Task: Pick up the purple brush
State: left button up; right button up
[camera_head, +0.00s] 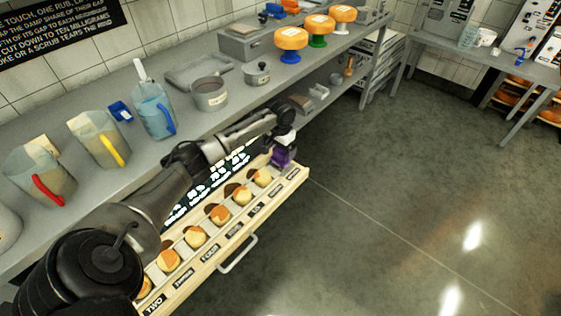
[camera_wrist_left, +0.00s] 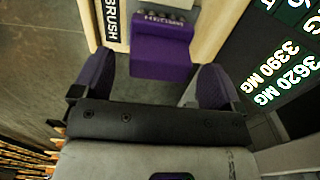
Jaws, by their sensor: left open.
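The purple brush (camera_head: 280,160) is at the far right end of a pale wooden drawer or tray (camera_head: 292,187). In the left wrist view the purple brush (camera_wrist_left: 160,58) is a block lying beside a strip labelled "BRUSH" (camera_wrist_left: 112,22). My left gripper (camera_head: 286,146) is over that end of the drawer. In the wrist view my left gripper (camera_wrist_left: 157,84) is open, its purple-padded fingers either side of the brush's near end, with visible gaps. In the head view the gripper partly hides the brush. My right gripper is not in view.
Several cheese pieces (camera_head: 220,214) sit in the drawer's labelled slots. A dark screen with glowing text (camera_head: 212,180) is behind them. Jugs (camera_head: 98,138), a pot (camera_head: 210,94) and cheese wheels on stands (camera_head: 291,38) stand on the grey counter. The floor (camera_head: 410,190) at right is clear.

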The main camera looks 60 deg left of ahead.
pick_arm(q)
jog(key=shift+f, duration=0.85)
jog(key=shift+r, duration=0.1)
jog(key=c, duration=1.1)
jog(key=shift+o, duration=0.2)
jog(key=shift+r, duration=0.45)
notch_tip(320, 180, up, 4)
jog(key=shift+f+p, duration=0.25)
jog(key=shift+p, duration=0.65)
jog(key=d+r+p, duration=0.2)
jog(key=d+r, duration=0.1)
jog(key=d, duration=0.2)
jog(key=w+d+r+p, duration=0.1)
jog(key=d+r, duration=0.2)
jog(key=d, duration=0.3)
jog(key=shift+d+r+p, duration=0.3)
jog(key=shift+p, duration=0.1)
